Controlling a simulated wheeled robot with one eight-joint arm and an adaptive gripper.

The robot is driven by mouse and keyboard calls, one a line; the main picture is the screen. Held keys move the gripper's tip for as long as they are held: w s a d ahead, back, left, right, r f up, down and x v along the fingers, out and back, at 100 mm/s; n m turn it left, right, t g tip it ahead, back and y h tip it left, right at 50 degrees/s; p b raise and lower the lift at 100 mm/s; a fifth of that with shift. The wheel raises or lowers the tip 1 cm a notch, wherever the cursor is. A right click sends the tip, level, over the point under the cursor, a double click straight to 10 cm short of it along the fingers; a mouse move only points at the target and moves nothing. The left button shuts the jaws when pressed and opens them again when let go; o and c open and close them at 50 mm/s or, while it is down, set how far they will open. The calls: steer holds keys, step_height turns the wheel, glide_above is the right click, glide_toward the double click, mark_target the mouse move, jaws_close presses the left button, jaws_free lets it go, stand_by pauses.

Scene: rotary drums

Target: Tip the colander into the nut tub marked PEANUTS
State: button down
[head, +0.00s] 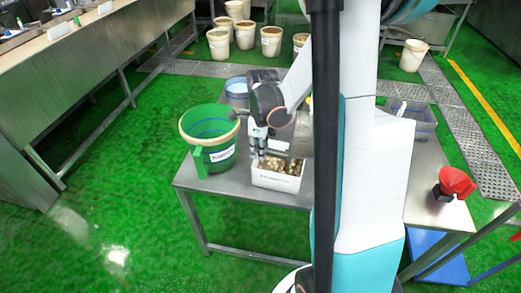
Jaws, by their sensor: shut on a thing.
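My gripper (260,137) is over the steel table, above the back of a white tub (277,181). It is shut on a grey metallic vessel, seemingly the colander (299,141), which is to its right and looks tilted on its side. My column hides part of that side, and the colander's inside is not visible. The white tub holds pale and brown nut-like pieces; its front label is too small to read. A green tub (215,158) with a cream rim stands to the left; its white label is not clearly legible. I cannot tell which tub is marked PEANUTS.
A blue container (237,88) stands behind the green tub. A grey-blue crate (417,118) and a red scoop-like item (456,182) on a dark stand are at the right. The table's front edge (245,203) is close to the white tub.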

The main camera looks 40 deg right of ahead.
steer(key=shift+w+a+f+g+h+b, duration=0.3)
steer(key=shift+w+f+g+b, duration=0.1)
steer(key=shift+f+b, duration=0.1)
steer(key=shift+w+a+f+g+h+b, duration=0.15)
steer(key=shift+w+f+g+h+b, duration=0.15)
steer(key=shift+f+g+b, duration=0.15)
steer(key=shift+s+r, duration=0.1)
steer(key=shift+r, duration=0.1)
steer(key=shift+s+d+r+t, duration=0.15)
steer(key=shift+s+r+t, duration=0.05)
steer(key=shift+r+t, duration=0.05)
steer(key=s+d+r+t+y, duration=0.1)
steer(key=s+r+t, duration=0.1)
steer(key=s+d+r+t+y+p, duration=0.1)
steer(key=s+d+r+t+y, duration=0.1)
steer(key=r, duration=0.1)
steer(key=s+d+r+t+y, duration=0.2)
steer(key=s+r+t, duration=0.1)
steer(key=shift+r, duration=0.15)
steer(key=s+d+t+y+b, duration=0.6)
steer(key=s+t+b, duration=0.2)
steer(key=b, duration=0.8)
steer(key=shift+s, duration=0.3)
steer(key=shift+d+t, duration=0.1)
steer(key=shift+t, duration=0.2)
